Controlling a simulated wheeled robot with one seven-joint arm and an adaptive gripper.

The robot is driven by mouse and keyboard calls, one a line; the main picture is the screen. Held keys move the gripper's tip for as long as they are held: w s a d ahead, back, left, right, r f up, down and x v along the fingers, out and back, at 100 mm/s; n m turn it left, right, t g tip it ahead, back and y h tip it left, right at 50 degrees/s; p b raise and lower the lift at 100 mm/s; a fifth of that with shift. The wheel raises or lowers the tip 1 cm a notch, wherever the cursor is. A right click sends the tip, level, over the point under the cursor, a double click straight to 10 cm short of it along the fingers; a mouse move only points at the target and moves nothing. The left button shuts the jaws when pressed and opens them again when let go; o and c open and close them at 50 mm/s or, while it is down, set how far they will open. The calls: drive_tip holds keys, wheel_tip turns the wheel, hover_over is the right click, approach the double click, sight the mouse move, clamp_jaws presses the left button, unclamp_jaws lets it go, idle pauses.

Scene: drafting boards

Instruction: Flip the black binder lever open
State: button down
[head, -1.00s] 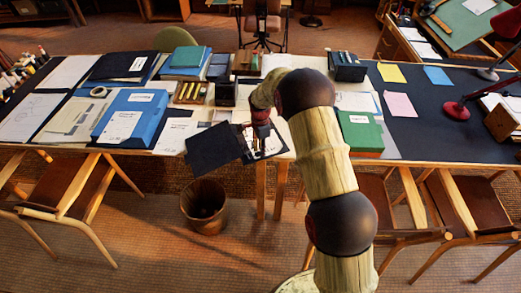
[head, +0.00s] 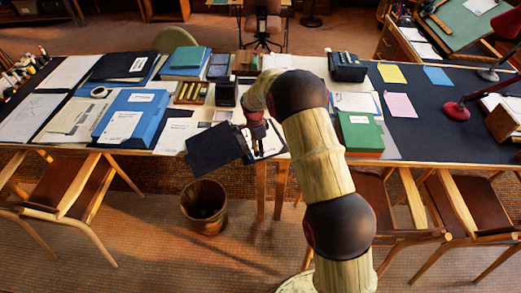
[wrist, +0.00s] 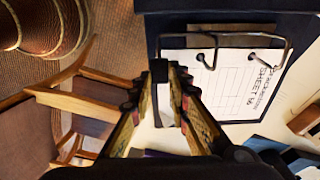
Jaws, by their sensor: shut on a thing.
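The black binder lies open at the table's front edge. Its dark cover (head: 215,149) extends over the edge in the head view. Its printed sheet (wrist: 240,85) and bent metal ring wires (wrist: 285,50) show in the wrist view, to the right of my fingers. My gripper (head: 259,152) is low over the binder's mechanism side. In the wrist view my gripper (wrist: 161,76) has its fingertips together at a small dark block (wrist: 158,68), which looks like the lever's end. The rest of the lever is hidden by my fingers.
A blue binder (head: 130,117) lies to the left and a green box (head: 361,133) to the right on the table. A wastebasket (head: 204,205) stands on the floor below the cover. Wooden chairs (head: 70,190) stand along the front.

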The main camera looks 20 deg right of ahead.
sight(250, 159)
drive_tip(key=a+h+b, duration=0.2)
drive_tip(key=h, duration=0.1)
drive_tip(key=shift+s+r, duration=0.1)
drive_tip(key=shift+r, duration=0.25)
drive_tip(key=h+b, duration=0.1)
drive_tip(key=b, duration=0.1)
drive_tip(key=a+h+b, duration=0.1)
drive_tip(key=h+b, duration=0.1)
drive_tip(key=a+r+t+h+b, duration=0.1)
drive_tip(key=h+b, duration=0.1)
drive_tip(key=shift+s+a, duration=0.2)
drive_tip(key=shift+a, duration=0.05)
drive_tip(key=shift+r, duration=0.1)
drive_tip(key=c, duration=1.7)
unclamp_jaws()
drive_tip(key=v, duration=1.2)
drive_tip(key=shift+w+a, duration=0.1)
drive_tip(key=shift+n, duration=0.3)
